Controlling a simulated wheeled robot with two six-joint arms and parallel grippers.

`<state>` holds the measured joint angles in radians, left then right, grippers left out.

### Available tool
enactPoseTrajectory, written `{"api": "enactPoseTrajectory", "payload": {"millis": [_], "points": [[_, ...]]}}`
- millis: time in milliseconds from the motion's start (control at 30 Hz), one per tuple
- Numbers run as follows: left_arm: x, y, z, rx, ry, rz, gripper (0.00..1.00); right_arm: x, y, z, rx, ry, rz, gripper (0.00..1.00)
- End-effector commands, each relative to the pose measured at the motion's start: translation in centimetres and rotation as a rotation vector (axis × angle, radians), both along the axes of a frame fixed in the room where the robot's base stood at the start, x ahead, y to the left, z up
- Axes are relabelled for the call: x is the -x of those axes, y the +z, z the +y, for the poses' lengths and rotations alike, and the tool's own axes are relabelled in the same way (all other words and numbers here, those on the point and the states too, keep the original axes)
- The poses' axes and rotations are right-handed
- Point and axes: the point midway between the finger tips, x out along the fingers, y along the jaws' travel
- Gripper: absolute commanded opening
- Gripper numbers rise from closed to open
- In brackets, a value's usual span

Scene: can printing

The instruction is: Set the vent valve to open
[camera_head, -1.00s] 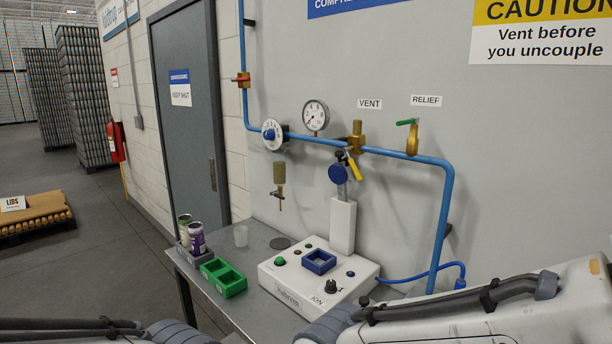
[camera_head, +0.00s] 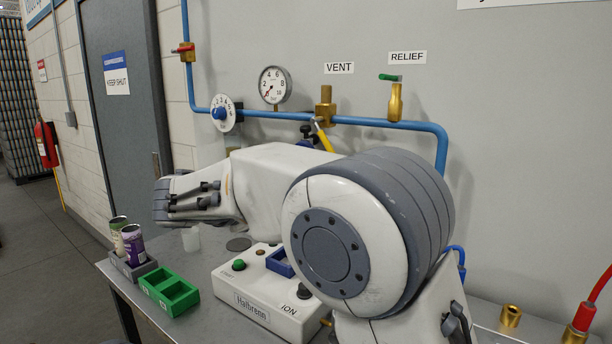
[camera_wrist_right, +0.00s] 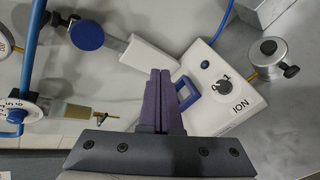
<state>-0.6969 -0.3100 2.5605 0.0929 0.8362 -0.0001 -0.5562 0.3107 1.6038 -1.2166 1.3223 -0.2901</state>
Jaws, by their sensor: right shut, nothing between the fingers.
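The vent valve (camera_head: 326,110) is a brass body on the blue pipe, under the VENT label (camera_head: 339,68). Its yellow handle (camera_head: 323,136) slants down and to the right, and its lower end is hidden behind my right arm. I cannot make out the vent valve in the right wrist view. My right gripper (camera_wrist_right: 161,74) shows there with its dark fingers shut together and empty, over the printing machine (camera_wrist_right: 225,100). In the head view my right arm crosses in front of the machine, and I cannot make out its fingertips. My left gripper is not in view.
A relief valve (camera_head: 396,98) with a green handle stands right of the vent. A pressure gauge (camera_head: 274,85) and a dial regulator (camera_head: 222,114) are to its left. A green tray (camera_head: 169,293) and cans (camera_head: 133,244) are on the bench. A red hose (camera_head: 597,287) is at right.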

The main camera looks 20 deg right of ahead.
Motion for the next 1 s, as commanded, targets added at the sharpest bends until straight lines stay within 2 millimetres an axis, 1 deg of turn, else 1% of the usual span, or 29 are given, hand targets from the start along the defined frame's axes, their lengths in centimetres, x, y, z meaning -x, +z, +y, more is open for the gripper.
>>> {"api": "enactPoseTrajectory", "payload": {"millis": [33,100,200,300,367,467,667,900,933,1000], "points": [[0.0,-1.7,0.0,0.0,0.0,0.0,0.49,-2.1,0.4,-0.3,0.089,-0.005,-0.049,0.0],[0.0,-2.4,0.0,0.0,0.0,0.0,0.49,-4.0,2.4,-0.6,0.201,-0.016,-0.11,0.0],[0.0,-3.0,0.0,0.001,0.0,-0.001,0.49,-5.5,4.7,-0.8,0.311,-0.033,-0.176,0.0],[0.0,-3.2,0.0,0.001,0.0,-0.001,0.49,-6.2,6.0,-0.9,0.369,-0.046,-0.212,0.0],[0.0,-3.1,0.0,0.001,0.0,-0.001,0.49,-6.5,6.4,-1.3,0.384,-0.05,-0.218,0.0],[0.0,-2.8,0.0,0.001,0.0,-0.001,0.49,-7.1,6.8,-2.2,0.39,-0.053,-0.221,0.0],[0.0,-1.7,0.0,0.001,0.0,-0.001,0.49,-9.3,7.0,-5.6,0.387,-0.055,-0.219,0.0],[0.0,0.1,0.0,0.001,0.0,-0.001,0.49,-12.2,7.2,-9.8,0.386,-0.055,-0.219,0.0],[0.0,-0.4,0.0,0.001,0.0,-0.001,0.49,-11.7,7.4,-10.0,0.385,-0.054,-0.223,0.0],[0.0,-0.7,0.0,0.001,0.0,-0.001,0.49,-11.0,8.0,-10.6,0.384,-0.052,-0.224,0.0]]}}
